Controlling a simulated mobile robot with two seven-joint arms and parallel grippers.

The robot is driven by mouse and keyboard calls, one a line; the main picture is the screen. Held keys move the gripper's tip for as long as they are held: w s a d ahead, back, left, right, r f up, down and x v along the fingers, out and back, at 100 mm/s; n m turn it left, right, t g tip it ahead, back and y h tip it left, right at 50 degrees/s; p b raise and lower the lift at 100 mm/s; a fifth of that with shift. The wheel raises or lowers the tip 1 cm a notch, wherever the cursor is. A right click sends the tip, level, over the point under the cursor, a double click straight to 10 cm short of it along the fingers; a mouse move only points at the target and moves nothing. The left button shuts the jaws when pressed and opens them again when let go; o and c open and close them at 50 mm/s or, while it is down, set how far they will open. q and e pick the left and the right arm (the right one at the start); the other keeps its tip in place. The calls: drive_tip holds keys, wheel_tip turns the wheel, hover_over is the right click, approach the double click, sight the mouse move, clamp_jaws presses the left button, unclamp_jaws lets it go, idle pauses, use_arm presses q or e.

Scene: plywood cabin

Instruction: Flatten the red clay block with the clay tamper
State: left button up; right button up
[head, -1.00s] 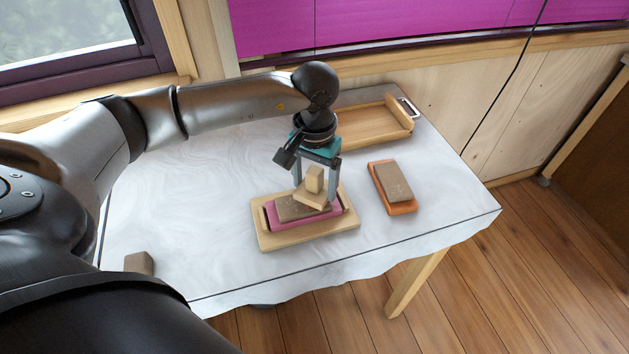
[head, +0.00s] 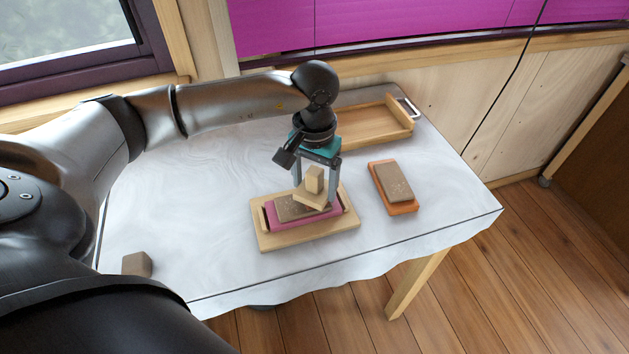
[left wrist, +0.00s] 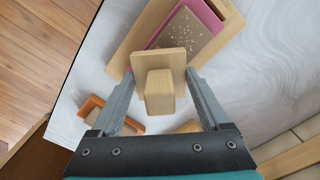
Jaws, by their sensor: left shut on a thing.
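The clay tamper (head: 314,181), a pale wooden plate with a block handle, is between the fingers of my left gripper (head: 317,196), which is shut on it. In the left wrist view the tamper's handle (left wrist: 160,93) lies between the fingers of the gripper (left wrist: 160,78). Below it a speckled brown clay block (head: 288,209) lies on a pink tray (head: 288,224) set in a wooden board (head: 322,235). The tamper is over the right part of this block; I cannot tell whether they touch. A second brown block (head: 392,180) lies on an orange tray (head: 404,209). Neither block looks plainly red. My right gripper is not in view.
A long wooden tray (head: 376,125) with a metal handle stands at the back of the white-covered table (head: 205,185). A small grey-brown block (head: 136,264) is near the front left. The table's right edge borders open floor. The table's left middle is clear.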

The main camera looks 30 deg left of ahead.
use_arm(q)
drive_tip(key=shift+r+p, duration=2.25)
drive_tip(key=shift+r, duration=1.75)
